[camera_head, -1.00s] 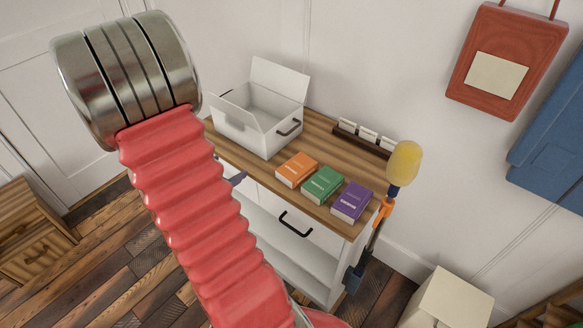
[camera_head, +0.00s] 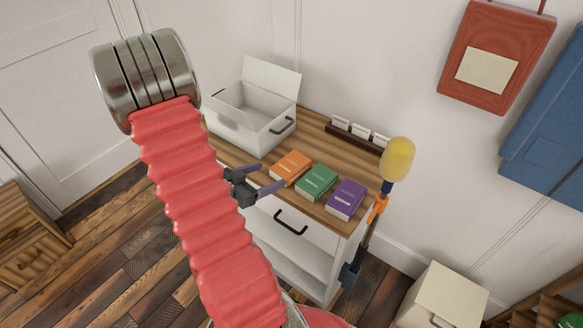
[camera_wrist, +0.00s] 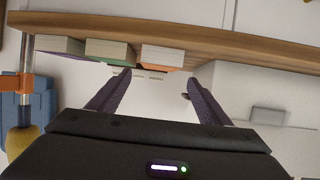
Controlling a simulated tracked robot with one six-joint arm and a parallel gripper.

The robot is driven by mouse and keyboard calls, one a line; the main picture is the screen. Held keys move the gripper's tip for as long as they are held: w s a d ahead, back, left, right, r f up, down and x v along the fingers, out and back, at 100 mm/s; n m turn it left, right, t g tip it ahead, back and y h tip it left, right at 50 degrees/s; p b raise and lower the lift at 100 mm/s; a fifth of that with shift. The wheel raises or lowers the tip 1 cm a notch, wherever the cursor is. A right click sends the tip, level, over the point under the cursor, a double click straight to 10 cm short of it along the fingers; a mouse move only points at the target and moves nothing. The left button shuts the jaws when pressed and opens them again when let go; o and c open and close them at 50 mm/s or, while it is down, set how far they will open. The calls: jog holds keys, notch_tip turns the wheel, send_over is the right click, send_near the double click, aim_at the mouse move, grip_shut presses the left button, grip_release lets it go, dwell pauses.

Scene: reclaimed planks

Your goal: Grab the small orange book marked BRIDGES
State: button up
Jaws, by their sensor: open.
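The small orange book (camera_head: 290,168) lies on the wooden top of a white cabinet, at the left end of a row of books. Its cover lettering is too small to read. In the wrist view, which looks upside down, the orange book (camera_wrist: 162,57) shows by its edge beyond my fingers. My gripper (camera_head: 270,177) is open and empty, its dark purple fingers pointing toward the orange book from the cabinet's front side. The fingers also show spread apart in the wrist view (camera_wrist: 156,85). I see no contact with the book.
A green book (camera_head: 317,182) and a purple book (camera_head: 346,199) lie to the right of the orange one. An open white box (camera_head: 252,118) stands behind left. A rack with white cards (camera_head: 358,137) is at the back. A yellow-headed tool (camera_head: 397,160) stands at the right end.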

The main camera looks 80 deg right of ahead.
aim_at(286, 169)
jog(key=shift+x, duration=3.3)
jog(key=shift+d, duration=0.1)
jog(key=shift+x, duration=2.55)
jog(key=c, duration=0.9)
